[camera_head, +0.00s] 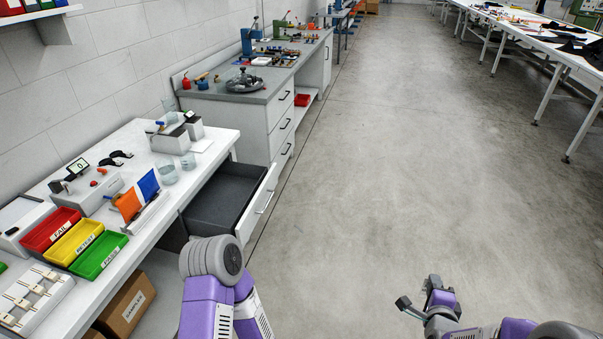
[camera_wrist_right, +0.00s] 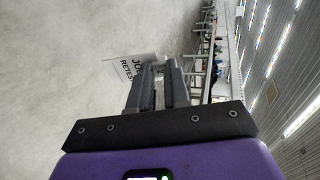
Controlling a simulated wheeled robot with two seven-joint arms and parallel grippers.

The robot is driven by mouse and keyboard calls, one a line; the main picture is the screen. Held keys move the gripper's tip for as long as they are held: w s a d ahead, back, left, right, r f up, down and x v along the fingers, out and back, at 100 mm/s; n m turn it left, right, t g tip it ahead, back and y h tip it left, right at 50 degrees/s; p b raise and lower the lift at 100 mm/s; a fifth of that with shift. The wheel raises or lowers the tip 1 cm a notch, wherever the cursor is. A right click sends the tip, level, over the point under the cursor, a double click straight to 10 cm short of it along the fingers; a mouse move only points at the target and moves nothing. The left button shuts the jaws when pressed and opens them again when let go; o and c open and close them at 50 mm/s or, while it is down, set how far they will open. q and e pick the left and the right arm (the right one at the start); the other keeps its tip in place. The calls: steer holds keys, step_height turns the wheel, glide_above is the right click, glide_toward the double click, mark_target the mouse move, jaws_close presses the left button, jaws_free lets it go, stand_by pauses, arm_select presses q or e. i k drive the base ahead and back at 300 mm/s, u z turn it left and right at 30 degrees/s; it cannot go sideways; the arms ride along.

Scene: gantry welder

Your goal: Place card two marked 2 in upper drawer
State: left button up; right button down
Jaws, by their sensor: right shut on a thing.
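A white card (camera_wrist_right: 122,70) with dark printing sits at the fingertips of my right gripper (camera_wrist_right: 160,78) in the right wrist view. My right gripper (camera_head: 422,303) shows in the head view low at the right, over open floor and away from the benches. I cannot make out the card there. A drawer (camera_head: 262,205) under the white bench is pulled open; its dark inside looks empty where it shows. My left arm is low in the head view, but its gripper is not visible.
The white bench (camera_head: 125,262) carries an orange card (camera_head: 128,204) and a blue card (camera_head: 149,184) in a stand, and red, yellow and green bins (camera_head: 98,256). A grey bench (camera_head: 240,95) with shut drawers stands beyond.

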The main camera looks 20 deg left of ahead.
mark_target(215, 187)
steer(key=i, duration=2.85)
steer(key=u, duration=3.45)
